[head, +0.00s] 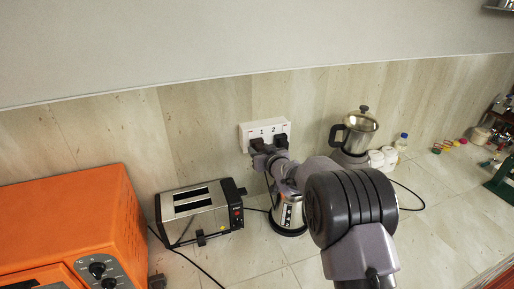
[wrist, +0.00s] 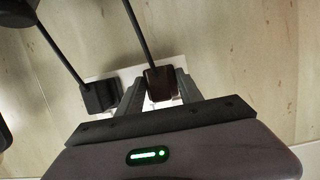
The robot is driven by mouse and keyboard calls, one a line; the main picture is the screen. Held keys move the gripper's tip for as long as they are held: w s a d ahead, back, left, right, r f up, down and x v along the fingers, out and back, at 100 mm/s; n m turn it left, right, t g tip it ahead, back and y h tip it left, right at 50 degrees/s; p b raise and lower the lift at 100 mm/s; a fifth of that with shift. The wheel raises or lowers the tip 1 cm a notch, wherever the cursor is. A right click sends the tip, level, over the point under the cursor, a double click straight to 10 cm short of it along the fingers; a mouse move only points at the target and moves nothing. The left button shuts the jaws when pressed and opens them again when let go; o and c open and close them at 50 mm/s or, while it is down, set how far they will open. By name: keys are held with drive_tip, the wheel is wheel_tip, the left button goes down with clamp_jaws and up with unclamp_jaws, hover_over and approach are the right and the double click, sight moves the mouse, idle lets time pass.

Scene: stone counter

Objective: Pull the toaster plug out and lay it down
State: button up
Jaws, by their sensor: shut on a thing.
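The toaster (head: 200,213), silver and black with two slots, stands on the counter left of centre. A white wall socket plate (head: 246,129) marked 1 and 2 is on the tiled wall. My gripper (head: 262,154) is at the socket 1 side, shut on a dark brown plug (wrist: 160,82). The plug is in front of the plate (wrist: 127,76); I cannot tell whether its pins are still seated. A black plug (head: 281,141) is at socket 2, beside my fingers in the wrist view (wrist: 100,96). Which cord runs to the toaster is hidden.
A steel kettle (head: 290,214) stands below the sockets, partly behind my arm. An orange oven (head: 70,225) is at the left. A steel jug appliance (head: 358,132) and white jars (head: 382,158) stand at the right. Counter in front of the toaster is fairly clear, crossed by a cord.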

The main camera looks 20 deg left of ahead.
drive_tip(key=shift+s+d, duration=0.15)
drive_tip(key=shift+s+d+f+b, duration=0.1)
drive_tip(key=shift+s+d+b, duration=0.2)
drive_tip(key=shift+b, duration=0.15)
drive_tip(key=shift+s, duration=0.1)
drive_tip(key=shift+s+d+b, duration=0.2)
drive_tip(key=shift+s+b, duration=0.05)
drive_tip(key=shift+b, duration=0.1)
drive_tip(key=shift+s+d+b, duration=0.3)
drive_tip(key=shift+s+b, duration=0.05)
drive_tip(key=shift+s, duration=0.05)
drive_tip(key=s+d+b, duration=0.2)
drive_tip(key=s, duration=0.1)
drive_tip(key=shift+s+d, duration=0.1)
drive_tip(key=shift+d, duration=0.1)
idle(0.4)
